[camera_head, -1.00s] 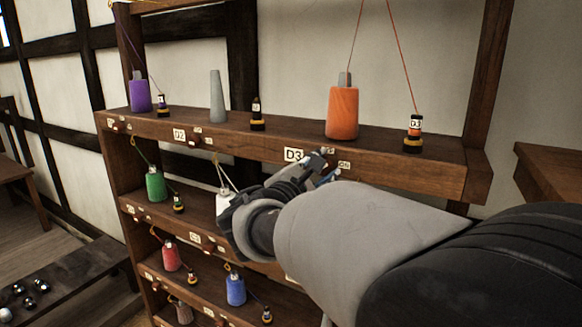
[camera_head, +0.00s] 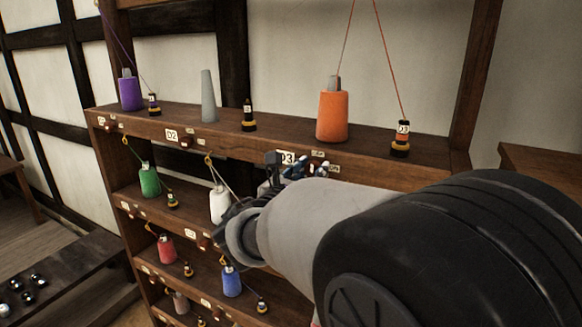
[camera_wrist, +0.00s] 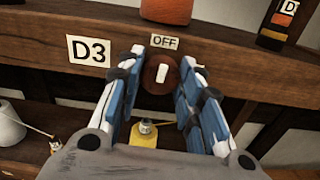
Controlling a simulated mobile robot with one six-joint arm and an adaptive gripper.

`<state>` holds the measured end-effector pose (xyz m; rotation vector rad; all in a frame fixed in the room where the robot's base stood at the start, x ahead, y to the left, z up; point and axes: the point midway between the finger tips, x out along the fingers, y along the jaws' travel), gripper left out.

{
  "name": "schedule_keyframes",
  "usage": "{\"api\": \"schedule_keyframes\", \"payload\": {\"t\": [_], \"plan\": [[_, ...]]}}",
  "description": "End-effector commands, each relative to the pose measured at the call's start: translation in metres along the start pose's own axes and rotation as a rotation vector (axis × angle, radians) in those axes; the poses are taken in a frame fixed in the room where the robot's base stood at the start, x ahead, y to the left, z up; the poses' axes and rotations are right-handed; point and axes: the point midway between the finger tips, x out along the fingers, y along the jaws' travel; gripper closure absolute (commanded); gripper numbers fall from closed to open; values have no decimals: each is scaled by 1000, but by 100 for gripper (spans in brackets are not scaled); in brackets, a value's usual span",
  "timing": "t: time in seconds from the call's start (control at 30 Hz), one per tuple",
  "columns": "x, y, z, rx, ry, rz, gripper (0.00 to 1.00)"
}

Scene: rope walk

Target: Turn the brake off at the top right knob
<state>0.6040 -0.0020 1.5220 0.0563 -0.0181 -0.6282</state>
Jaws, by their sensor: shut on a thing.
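The D3 brake knob (camera_wrist: 160,73) is a round, dark reddish-brown knob with a white pointer mark. It sits on the front edge of the top shelf, right of the D3 label (camera_wrist: 88,51) and just under the OFF label (camera_wrist: 164,41). The white mark stands almost upright, towards OFF. My gripper (camera_wrist: 163,78) has its blue-padded fingers on either side of the knob and is shut on it. In the head view my gripper (camera_head: 295,168) is at the top shelf edge beside the D3 label (camera_head: 286,158), and hides the knob.
The orange spool (camera_head: 333,115) and the D3 bobbin (camera_head: 401,138) stand on the top shelf just above, joined by thread. A white spool (camera_head: 219,203) stands on the shelf below, left of my arm. A wooden table (camera_head: 540,165) is at the right.

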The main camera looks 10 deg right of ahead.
Motion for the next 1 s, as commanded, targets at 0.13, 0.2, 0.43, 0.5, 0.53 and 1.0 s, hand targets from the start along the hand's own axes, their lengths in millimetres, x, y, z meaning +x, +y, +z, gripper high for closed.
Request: {"api": "schedule_keyframes", "payload": {"t": [0.13,0.2,0.43,0.5,0.53,1.0], "plan": [[0,0,1,-45,-1,1,91],[0,0,1,-59,-1,1,91],[0,0,0,-76,-1,0,91],[0,0,0,-76,-1,0,91],[0,0,0,-76,-1,0,91],[0,0,0,-74,0,0,47]]}}
